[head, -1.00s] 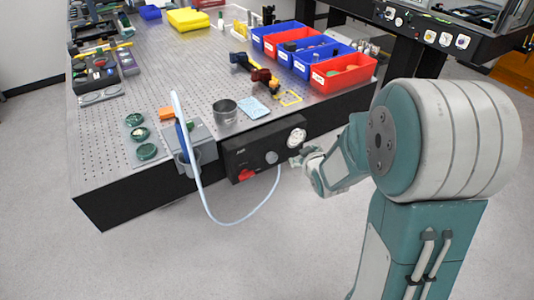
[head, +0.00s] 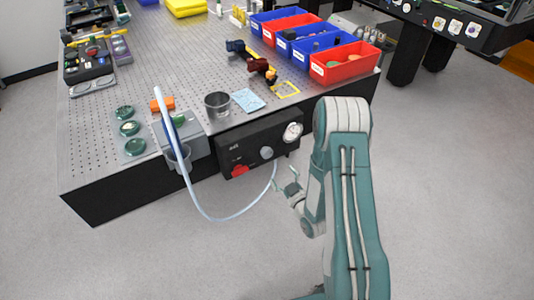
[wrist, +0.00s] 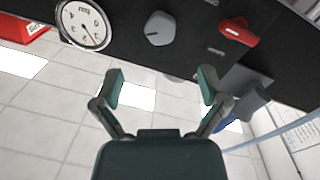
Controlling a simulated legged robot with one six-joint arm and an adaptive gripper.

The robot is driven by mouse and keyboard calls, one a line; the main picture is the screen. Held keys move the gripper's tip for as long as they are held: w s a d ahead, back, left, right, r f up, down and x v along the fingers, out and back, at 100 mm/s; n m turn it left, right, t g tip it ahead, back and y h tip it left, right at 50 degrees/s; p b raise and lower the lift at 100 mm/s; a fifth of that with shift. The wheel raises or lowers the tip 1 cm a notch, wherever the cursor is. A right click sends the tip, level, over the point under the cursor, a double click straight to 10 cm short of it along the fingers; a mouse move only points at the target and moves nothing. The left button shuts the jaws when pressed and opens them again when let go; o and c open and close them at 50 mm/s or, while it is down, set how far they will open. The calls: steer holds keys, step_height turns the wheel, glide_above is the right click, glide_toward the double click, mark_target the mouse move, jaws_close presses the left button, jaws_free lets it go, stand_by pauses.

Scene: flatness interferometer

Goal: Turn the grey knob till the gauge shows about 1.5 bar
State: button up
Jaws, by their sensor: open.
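The grey knob (head: 266,152) is on the front of a black control box at the table's front edge. In the wrist view the knob (wrist: 160,28) is at the top middle, beyond my open fingers. The round white gauge (head: 292,132) is right of the knob in the head view. In the wrist view the gauge (wrist: 84,25) is at the upper left; its needle shows but I cannot read its value surely. My gripper (head: 286,182) is open and empty, in front of and below the knob, apart from it. Its two fingers (wrist: 160,88) are spread wide in the wrist view.
A red knob (head: 239,170) is left of the grey knob on the black box (head: 228,146). A pale hose (head: 243,211) loops below the box. A metal cup (head: 217,105) and red and blue bins (head: 345,62) stand on the perforated table. Floor in front is clear.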

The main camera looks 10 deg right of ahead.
mark_target(268, 156)
steer(key=x, duration=1)
steer(key=shift+w+a, duration=0.1)
steer(key=c, duration=1.1)
